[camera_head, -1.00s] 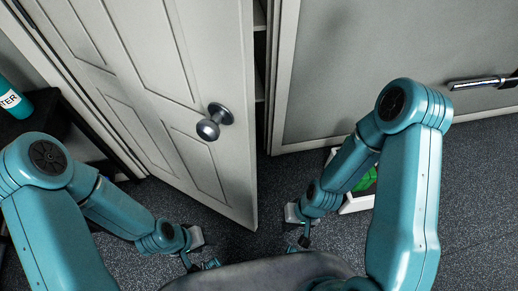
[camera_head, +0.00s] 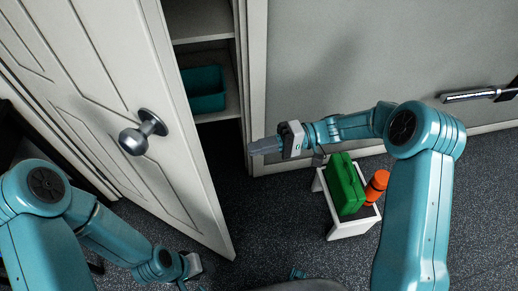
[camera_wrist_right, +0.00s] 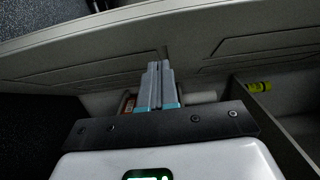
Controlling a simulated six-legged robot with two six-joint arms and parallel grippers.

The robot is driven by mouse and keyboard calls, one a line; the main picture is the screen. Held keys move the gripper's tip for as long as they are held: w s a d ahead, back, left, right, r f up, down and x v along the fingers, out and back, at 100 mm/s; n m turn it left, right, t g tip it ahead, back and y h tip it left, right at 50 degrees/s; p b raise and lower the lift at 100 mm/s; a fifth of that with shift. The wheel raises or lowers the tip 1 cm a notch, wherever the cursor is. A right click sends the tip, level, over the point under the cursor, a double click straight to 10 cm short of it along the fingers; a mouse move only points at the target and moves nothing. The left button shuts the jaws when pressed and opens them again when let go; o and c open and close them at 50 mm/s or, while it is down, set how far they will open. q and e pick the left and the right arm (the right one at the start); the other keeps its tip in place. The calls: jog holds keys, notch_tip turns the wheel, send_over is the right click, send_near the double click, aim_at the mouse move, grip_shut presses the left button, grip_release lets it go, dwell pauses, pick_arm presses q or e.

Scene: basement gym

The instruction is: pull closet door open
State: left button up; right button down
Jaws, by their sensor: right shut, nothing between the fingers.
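The white panelled closet door (camera_head: 110,110) stands partly open in the head view, with its free edge facing right. Its round metal knob (camera_head: 143,132) is on the near face. My right gripper (camera_head: 254,147) is shut and empty. It points left at the opening between the door edge and the frame (camera_head: 254,60), apart from the knob. In the right wrist view its closed fingers (camera_wrist_right: 158,75) point toward a pale panelled surface (camera_wrist_right: 240,45). My left gripper (camera_head: 192,272) is low by the door's bottom edge. Its fingers are too hidden to judge.
Closet shelves show in the opening, with a teal bin (camera_head: 204,90) on one. A metal bar (camera_head: 470,96) sticks out at far right.

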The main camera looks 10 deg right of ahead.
jog(key=s+a, duration=0.3)
jog(key=a, duration=0.6)
jog(key=shift+s+a, duration=0.15)
jog(key=shift+s, duration=0.25)
jog(key=shift+s+f, duration=0.1)
